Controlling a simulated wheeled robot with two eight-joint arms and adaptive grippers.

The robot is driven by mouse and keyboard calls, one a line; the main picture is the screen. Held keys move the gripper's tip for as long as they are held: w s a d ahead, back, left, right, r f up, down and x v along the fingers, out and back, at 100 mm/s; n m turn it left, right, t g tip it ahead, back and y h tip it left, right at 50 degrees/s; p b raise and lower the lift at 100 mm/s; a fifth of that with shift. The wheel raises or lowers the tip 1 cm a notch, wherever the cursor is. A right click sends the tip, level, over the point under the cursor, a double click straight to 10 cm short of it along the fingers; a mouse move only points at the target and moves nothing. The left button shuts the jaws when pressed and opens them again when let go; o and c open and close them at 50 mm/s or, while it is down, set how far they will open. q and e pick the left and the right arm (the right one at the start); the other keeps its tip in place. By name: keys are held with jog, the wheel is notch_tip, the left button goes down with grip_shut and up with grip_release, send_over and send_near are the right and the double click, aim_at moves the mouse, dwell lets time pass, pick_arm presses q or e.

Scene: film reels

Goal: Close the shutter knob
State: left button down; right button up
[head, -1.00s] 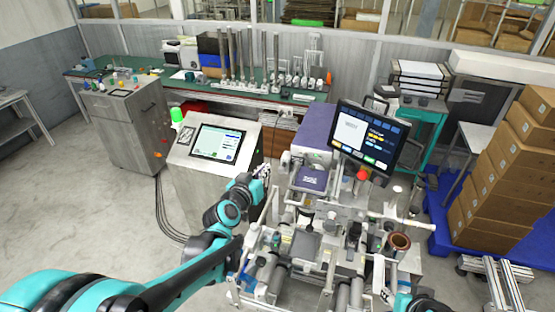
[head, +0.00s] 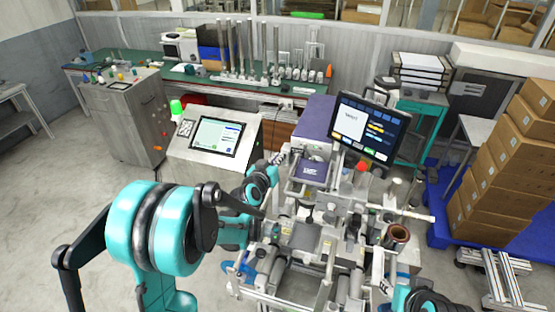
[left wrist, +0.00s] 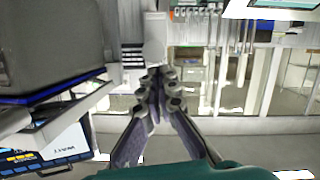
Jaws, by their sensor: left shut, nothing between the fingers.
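The machine with the purple housing (head: 316,122) stands in the middle of the head view. I cannot tell which of its small parts is the shutter knob. My left gripper (head: 279,159) is beside the housing's left side, small and partly hidden by my wrist. In the left wrist view its fingers (left wrist: 160,80) meet at the tips, with nothing between them. A pale block (left wrist: 154,52) appears beyond the tips; contact is unclear. My right arm is at the lower right, its fingers unclear.
A monitor (head: 368,132) stands over the machine's right side. A control console (head: 214,137) with a screen stands to its left. Rollers and rails crowd the machine's front. Stacked boxes (head: 500,190) stand at the right. Floor at the left is clear.

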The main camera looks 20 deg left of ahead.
notch_tip(320, 180, down, 4)
jog(key=b, duration=0.4)
jog(key=shift+s+r, duration=0.1)
jog(key=shift+r, duration=0.1)
